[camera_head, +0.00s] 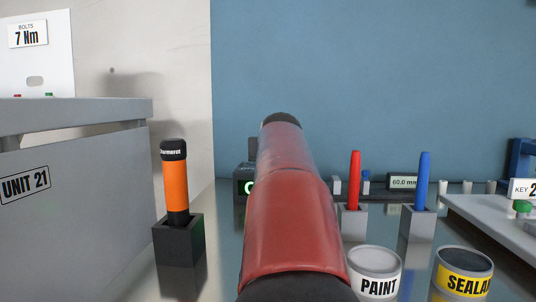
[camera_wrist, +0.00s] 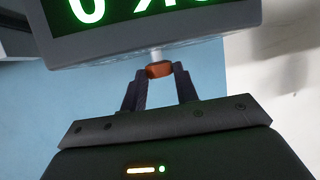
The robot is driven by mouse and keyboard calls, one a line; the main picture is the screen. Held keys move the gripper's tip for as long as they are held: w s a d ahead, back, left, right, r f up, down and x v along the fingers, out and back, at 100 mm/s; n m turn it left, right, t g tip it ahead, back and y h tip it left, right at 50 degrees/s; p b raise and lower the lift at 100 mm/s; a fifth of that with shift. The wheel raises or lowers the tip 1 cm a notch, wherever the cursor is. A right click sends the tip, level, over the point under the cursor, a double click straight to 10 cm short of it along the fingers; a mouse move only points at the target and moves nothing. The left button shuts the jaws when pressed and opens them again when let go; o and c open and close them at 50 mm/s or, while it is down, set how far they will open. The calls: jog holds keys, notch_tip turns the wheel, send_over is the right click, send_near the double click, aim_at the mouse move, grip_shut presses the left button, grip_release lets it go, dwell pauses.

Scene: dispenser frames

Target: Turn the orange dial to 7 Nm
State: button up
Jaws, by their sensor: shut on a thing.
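The orange dial (camera_wrist: 158,70) sits at the end of a short pale shaft under a dark box with a green-lit display (camera_wrist: 150,22). My gripper (camera_wrist: 158,73) has its two dark fingertips on either side of the dial and is shut on it. The display's large green characters are cut off by the top edge in the wrist view, so I cannot read the full value. In the head view my red arm hides the gripper, the dial and most of the display box (camera_head: 243,187); only part of a green character shows at its left side.
A sign (camera_head: 27,37) reads "BOLTS 7 Nm". Left stand the grey UNIT 21 cabinet (camera_head: 80,190) and an orange-handled tool (camera_head: 175,190) in a dark holder. Right are red (camera_head: 355,180) and blue (camera_head: 423,180) sticks in holders, and paint (camera_head: 376,262) and sealant (camera_head: 463,262) cans.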

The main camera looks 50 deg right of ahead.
jog(key=shift+n+t+y, duration=0.3)
jog(key=shift+n+y, duration=0.1)
jog(key=o, duration=1)
jog(key=shift+s, duration=0.1)
jog(key=b+v, duration=0.1)
jog(key=v, duration=0.6)
jog(key=shift+s+a+r, duration=0.1)
jog(key=shift+s+a, duration=0.15)
jog(key=shift+s, duration=0.05)
